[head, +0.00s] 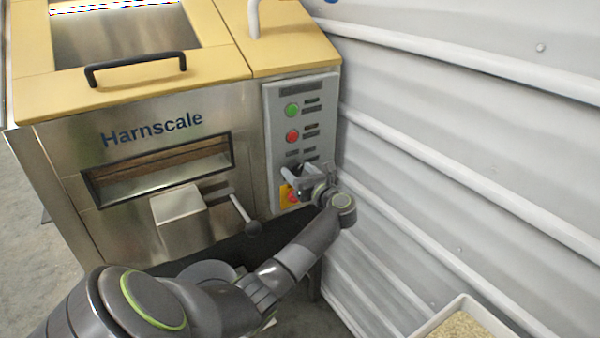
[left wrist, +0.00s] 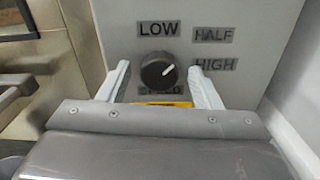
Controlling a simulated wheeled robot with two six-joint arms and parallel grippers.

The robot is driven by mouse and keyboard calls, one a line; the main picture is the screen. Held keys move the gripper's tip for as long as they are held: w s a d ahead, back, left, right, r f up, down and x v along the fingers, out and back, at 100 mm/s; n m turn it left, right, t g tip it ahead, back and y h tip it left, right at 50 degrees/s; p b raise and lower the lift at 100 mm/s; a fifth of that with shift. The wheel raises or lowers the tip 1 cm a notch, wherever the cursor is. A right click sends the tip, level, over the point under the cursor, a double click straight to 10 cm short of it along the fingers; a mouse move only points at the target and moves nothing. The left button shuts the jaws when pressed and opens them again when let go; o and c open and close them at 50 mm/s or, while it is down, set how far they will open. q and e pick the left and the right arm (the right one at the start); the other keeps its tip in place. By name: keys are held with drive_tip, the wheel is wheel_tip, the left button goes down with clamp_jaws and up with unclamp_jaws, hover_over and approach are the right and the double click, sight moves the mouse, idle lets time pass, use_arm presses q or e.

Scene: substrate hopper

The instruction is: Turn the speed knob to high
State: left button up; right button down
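The black speed knob (left wrist: 158,71) is on the grey control panel (head: 272,130). Its white mark points right and slightly up, toward the area between the HALF label (left wrist: 213,34) and the HIGH label (left wrist: 215,64). The LOW label (left wrist: 159,28) is above the knob, and a SPEED label below it is partly covered. My left gripper (left wrist: 160,85) is open, with one finger on each side of the knob and gaps showing between. In the head view my left gripper (head: 296,175) is at the lower panel and hides the knob. My right gripper is not in view.
A green button (head: 292,110) and a red button (head: 292,136) are higher on the panel. A red stop button on a yellow plate (head: 286,196) is just below my gripper. A lever (head: 240,208) sticks out left of it. A corrugated wall (head: 450,120) stands close on the right.

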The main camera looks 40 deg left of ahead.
use_arm(q)
drive_tip(key=c, duration=0.9)
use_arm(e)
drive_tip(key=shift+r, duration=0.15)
use_arm(q)
drive_tip(key=shift+r+m+p, duration=0.1)
drive_tip(key=shift+m+p, duration=0.2)
drive_tip(key=m+p, duration=0.2)
drive_tip(key=shift+m, duration=0.4)
drive_tip(key=m+p, duration=0.2)
drive_tip(key=m, duration=0.1)
drive_tip(key=shift+m+p, duration=0.8)
drive_tip(key=shift+m, duration=0.2)
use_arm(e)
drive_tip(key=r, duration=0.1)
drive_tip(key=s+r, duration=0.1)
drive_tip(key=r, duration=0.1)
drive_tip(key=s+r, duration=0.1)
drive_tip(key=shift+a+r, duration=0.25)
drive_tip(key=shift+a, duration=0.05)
use_arm(q)
drive_tip(key=shift+m, duration=0.4)
